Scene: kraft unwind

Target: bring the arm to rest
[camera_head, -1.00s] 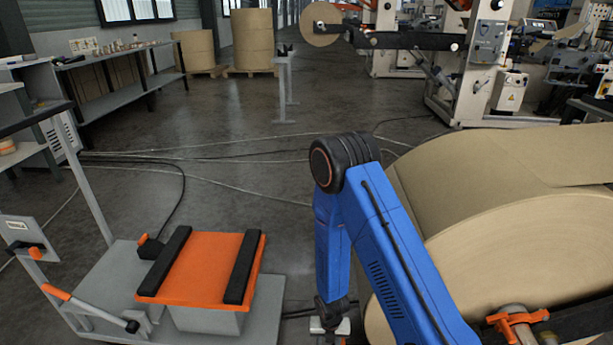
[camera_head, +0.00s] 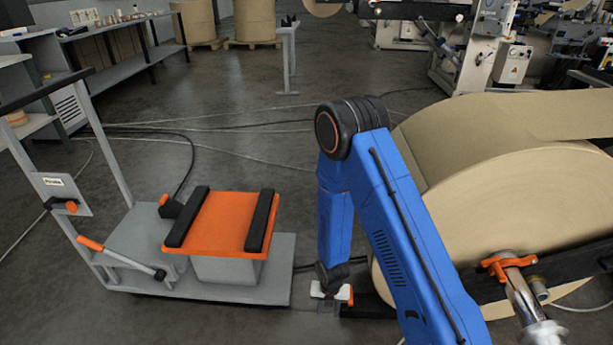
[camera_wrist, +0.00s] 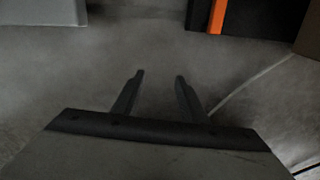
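My blue arm reaches forward in the head view, its elbow raised and its forearm hanging down beside the large kraft paper roll (camera_head: 515,215). My gripper (camera_head: 330,300) is low at the end of the forearm, between the cart and the roll; its fingers are hard to make out there. In the wrist view my gripper (camera_wrist: 157,85) shows two dark fingers spread apart, with only grey floor between and beyond them. It holds nothing.
A grey cart (camera_head: 270,275) with an orange-topped lift (camera_head: 222,225) stands to the left. The roll, with an orange clamp (camera_head: 510,264) on its shaft, is close on the right. Cables (camera_head: 230,148) cross the floor. A workbench (camera_head: 115,55) stands at the back left. Open floor lies ahead.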

